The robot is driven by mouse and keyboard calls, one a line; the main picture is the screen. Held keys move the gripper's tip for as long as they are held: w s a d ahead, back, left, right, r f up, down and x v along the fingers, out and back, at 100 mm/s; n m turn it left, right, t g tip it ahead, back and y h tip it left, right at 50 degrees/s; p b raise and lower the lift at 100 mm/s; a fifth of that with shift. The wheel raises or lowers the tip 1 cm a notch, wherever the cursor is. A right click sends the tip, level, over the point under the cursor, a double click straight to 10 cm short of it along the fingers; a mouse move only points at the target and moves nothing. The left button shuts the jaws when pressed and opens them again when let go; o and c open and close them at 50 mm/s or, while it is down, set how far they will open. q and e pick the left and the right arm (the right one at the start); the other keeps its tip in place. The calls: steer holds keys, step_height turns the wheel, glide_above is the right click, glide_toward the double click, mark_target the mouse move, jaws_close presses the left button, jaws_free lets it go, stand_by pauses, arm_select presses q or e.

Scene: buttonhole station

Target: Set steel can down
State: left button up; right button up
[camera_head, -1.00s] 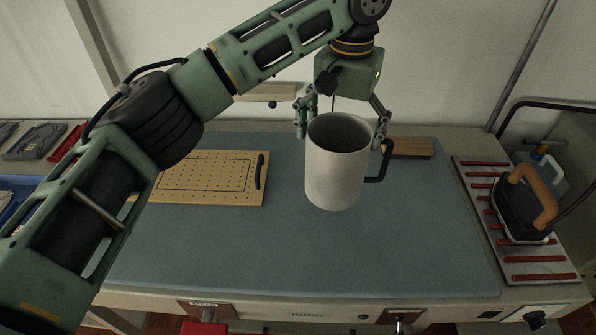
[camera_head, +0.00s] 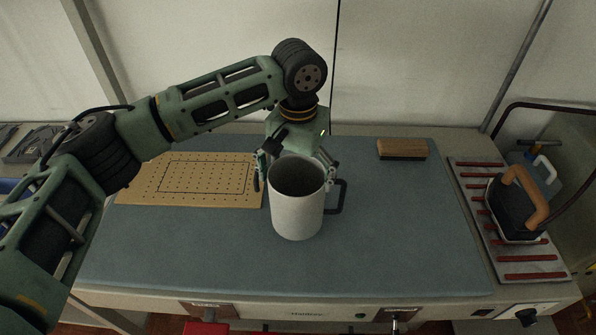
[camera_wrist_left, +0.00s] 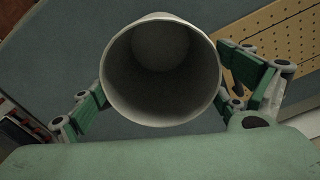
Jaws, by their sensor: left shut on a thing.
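My left gripper (camera_head: 296,172) is shut on the can from behind, one finger on each side near the rim. In the left wrist view the can's open mouth (camera_wrist_left: 161,75) faces the camera between the green fingers, and it looks empty. My right gripper is not in view.
A perforated tan board (camera_head: 190,180) lies left of the can. A wooden block (camera_head: 402,149) lies at the back right. An iron (camera_head: 517,205) with an orange handle stands on a red-striped rest (camera_head: 530,262) at the right. The mat's front and right are clear.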

arm_select(q)
steer(key=o, duration=1.7)
steer(key=shift+c, duration=0.2)
